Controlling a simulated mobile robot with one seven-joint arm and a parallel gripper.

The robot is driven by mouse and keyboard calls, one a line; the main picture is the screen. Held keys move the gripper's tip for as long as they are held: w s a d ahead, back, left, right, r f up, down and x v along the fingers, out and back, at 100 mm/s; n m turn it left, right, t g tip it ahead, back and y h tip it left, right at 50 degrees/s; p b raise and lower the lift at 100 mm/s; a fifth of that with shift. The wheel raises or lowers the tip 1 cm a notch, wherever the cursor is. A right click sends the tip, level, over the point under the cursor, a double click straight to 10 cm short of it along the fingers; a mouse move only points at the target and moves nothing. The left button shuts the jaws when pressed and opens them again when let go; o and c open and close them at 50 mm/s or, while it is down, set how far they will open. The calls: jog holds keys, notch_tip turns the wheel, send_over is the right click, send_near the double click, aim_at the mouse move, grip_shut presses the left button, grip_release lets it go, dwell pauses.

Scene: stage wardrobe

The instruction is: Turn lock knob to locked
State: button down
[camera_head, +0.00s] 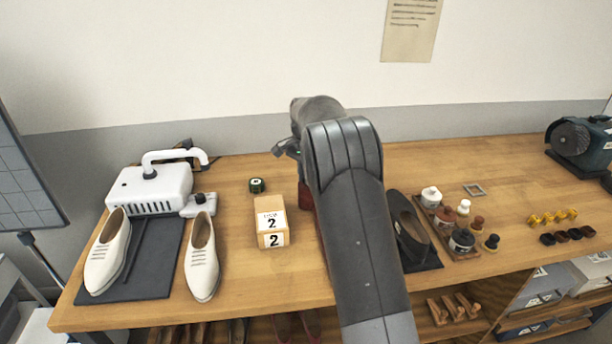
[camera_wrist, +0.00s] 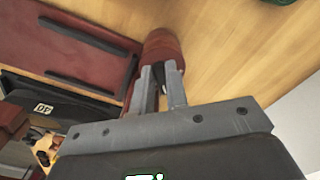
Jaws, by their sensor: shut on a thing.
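In the wrist view my gripper (camera_wrist: 160,75) has its two grey fingers closed on a small dark piece (camera_wrist: 163,88), seemingly the lock knob, mostly hidden between them. The fingertips are at the near end of a rounded red-brown body (camera_wrist: 162,46). This body adjoins a dark red panel (camera_wrist: 85,45) with black bars. I cannot read which way the knob points. In the head view my arm hides the gripper and the knob; only a sliver of dark red (camera_head: 305,197) shows beside the arm.
On the wooden bench (camera_head: 345,290) a boxed card marked 2 (camera_head: 271,222) and a small green-black item (camera_head: 257,185) stand left of my arm. White shoes (camera_head: 202,258) and a white machine (camera_head: 150,190) are further left. A dark shoe (camera_head: 408,228) and bottle tray (camera_head: 440,236) stand close right.

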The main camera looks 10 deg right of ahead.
jog(key=m, duration=0.4)
jog(key=shift+w+a, duration=0.15)
jog(key=shift+w, duration=0.1)
jog(key=shift+w+m, duration=0.15)
jog(key=shift+m, duration=1.55)
jog(key=c, duration=1.4)
grip_release()
jog(key=shift+c, duration=0.2)
notch_tip(320, 180, up, 11)
jog(key=shift+f, duration=0.1)
